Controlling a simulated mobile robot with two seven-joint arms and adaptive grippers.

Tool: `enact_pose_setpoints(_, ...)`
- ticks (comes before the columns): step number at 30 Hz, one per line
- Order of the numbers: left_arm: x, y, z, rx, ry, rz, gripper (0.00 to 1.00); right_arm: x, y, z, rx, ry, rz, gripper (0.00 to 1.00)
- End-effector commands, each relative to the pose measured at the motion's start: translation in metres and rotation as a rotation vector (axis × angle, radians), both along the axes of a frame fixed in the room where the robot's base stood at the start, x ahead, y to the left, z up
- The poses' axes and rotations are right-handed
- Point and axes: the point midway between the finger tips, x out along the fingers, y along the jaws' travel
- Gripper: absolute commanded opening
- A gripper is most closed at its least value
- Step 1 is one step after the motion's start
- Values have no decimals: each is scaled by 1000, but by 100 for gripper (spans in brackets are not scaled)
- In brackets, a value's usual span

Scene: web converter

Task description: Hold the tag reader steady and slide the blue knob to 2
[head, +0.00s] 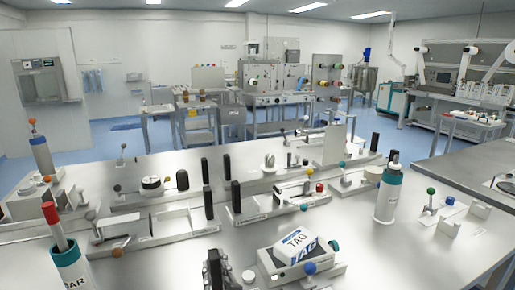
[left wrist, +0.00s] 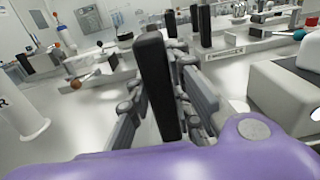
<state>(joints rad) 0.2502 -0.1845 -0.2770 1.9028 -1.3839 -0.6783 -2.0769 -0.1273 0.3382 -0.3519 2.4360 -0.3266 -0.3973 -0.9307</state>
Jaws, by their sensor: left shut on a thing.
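The tag reader (head: 297,247), a white box with a blue label reading TAG, sits tilted on a pale base at the bottom centre of the head view. The blue knob (head: 310,268) is a small ball at the base's front edge; any scale or number by it is too small to read. My left gripper (head: 213,268) is left of the tag reader, dark and partly cut off by the lower edge. In the left wrist view its fingers are shut on an upright black handle (left wrist: 154,75). A pale block at the right there appears to be part of the reader's fixture. My right gripper is not in view.
A teal-knobbed part (head: 333,245) is right of the reader. A white and teal bottle (head: 389,195) stands further right. A red-topped canister (head: 68,255) stands at the left. Several fixtures with black handles stand behind. The tabletop between reader and bottle is largely clear.

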Motion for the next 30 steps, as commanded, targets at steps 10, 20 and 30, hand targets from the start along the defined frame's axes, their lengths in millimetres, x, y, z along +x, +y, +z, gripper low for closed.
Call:
enact_pose_setpoints(10,-1,2,-8,-2,17,6,0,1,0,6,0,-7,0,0)
enact_pose_setpoints(20,-1,2,-6,-1,15,5,29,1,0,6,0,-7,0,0)
enact_pose_setpoints(30,0,0,-1,0,5,1,42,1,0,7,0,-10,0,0)
